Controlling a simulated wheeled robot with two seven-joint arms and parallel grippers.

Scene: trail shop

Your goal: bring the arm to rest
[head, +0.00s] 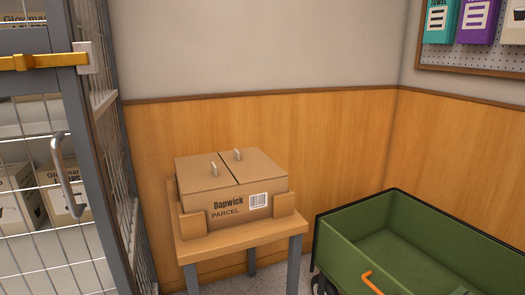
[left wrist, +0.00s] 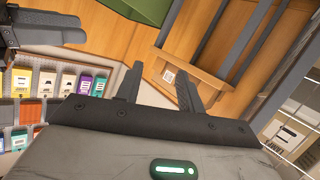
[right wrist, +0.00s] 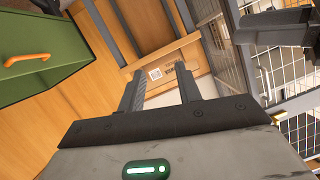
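Neither gripper shows in the head view. In the left wrist view my left gripper (left wrist: 153,72) has its two fingers apart, with nothing between them. In the right wrist view my right gripper (right wrist: 161,72) also has its fingers apart and is empty. A closed brown Dapwick parcel (head: 228,206) with two small handles on top sits on a wooden stand (head: 240,245) in the head view. Part of the parcel and stand shows well beyond the fingertips in both wrist views. Neither gripper touches anything that I can see.
A wire cage (head: 30,160) with a yellow latch bar (head: 40,61) and a grey handle stands at left; boxes are behind its mesh. A green cart (head: 400,255) with an orange handle stands at right. A pegboard (head: 470,55) with packets hangs on the right wall.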

